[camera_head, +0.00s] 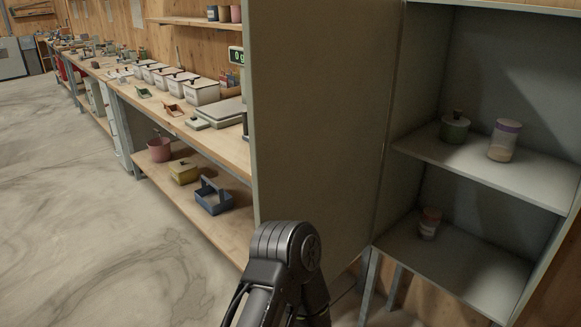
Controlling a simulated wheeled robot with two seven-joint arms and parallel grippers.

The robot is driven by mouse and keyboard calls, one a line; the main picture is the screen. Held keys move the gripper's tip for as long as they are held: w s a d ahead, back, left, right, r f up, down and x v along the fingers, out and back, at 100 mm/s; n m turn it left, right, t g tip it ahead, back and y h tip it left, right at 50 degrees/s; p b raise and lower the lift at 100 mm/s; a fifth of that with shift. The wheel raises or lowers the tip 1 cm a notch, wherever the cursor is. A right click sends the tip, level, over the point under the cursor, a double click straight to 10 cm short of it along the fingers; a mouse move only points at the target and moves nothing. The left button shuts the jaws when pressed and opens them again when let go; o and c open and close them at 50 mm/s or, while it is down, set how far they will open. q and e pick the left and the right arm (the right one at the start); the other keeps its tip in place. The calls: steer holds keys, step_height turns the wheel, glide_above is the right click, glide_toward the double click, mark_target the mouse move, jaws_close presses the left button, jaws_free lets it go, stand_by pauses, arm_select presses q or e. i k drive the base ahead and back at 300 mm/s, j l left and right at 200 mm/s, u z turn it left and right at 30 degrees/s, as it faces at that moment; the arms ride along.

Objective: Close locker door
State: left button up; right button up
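The locker (411,129) stands at the right, its inside visible with two shelf levels. Its tall grey-green door (320,110) is wide open, swung out to the left of the locker opening. One of my dark arms (286,250) rises from the bottom edge in front of the door's lower part. Its bent joint overlaps the door's lower edge in the picture; I cannot tell if it touches. Neither gripper shows.
A green lidded pot (454,129) and a white jar with a purple lid (503,141) stand on the upper shelf. A small jar (429,224) stands below. A long workbench (215,130) with boxes and tools runs along the left. The floor (120,240) is clear.

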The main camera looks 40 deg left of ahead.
mark_target(318, 74)
steer(key=j+z, duration=0.1)
steer(key=j, duration=0.6)
steer(key=k+j, duration=0.1)
steer(key=j, duration=0.6)
steer(key=i+j+z, duration=0.1)
steer(key=j, duration=0.4)
steer(key=j+z, duration=0.1)
steer(key=j, duration=0.45)
steer(key=i, duration=0.05)
